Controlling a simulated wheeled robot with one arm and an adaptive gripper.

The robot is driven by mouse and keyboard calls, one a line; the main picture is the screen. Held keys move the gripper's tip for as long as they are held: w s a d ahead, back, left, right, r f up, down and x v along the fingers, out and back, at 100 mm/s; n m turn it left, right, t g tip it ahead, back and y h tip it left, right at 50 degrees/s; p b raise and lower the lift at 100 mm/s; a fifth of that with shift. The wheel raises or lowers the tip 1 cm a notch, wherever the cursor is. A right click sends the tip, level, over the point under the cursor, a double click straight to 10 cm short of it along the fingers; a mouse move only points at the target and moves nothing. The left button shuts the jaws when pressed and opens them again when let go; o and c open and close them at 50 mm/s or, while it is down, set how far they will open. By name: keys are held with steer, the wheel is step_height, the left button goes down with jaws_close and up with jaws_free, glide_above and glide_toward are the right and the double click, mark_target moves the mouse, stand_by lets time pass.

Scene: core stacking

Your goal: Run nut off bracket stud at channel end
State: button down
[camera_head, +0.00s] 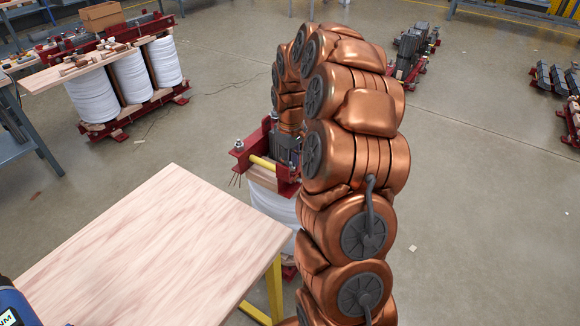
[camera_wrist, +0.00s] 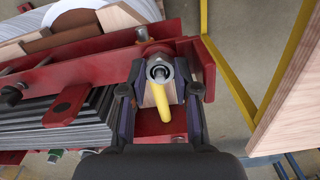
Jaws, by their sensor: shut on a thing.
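In the wrist view, a grey metal nut (camera_wrist: 160,62) sits around a stud (camera_wrist: 160,72) at the end of a red channel (camera_wrist: 88,72). My gripper (camera_wrist: 160,80) has a dark finger on each side and is shut on the nut. The pale bracket (camera_wrist: 149,96) shows between the fingers below the nut, with a yellow rod (camera_wrist: 164,104) in front of it. In the head view, the red channel (camera_head: 285,186) stands beyond the wooden table. My copper-coloured arm hides most of this end and the gripper's fingertips there.
The wooden table (camera_head: 150,245) stands close by; its edge (camera_wrist: 290,105) and yellow leg (camera_wrist: 232,85) show in the wrist view. Another coil assembly (camera_head: 125,75) stands at back left. Open floor (camera_head: 480,200) is at right.

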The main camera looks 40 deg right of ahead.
steer(key=n+p, duration=0.1)
steer(key=n, duration=0.2)
steer(key=shift+n, duration=0.3)
steer(key=n+p, duration=0.2)
steer(key=n, duration=0.1)
steer(key=shift+r, duration=0.1)
steer(key=shift+n, duration=0.8)
steer(key=shift+p, duration=0.35)
steer(key=shift+n+p, duration=0.45)
steer(key=shift+n, duration=0.35)
steer(key=shift+n+p, duration=0.8)
steer(key=shift+n, duration=0.7)
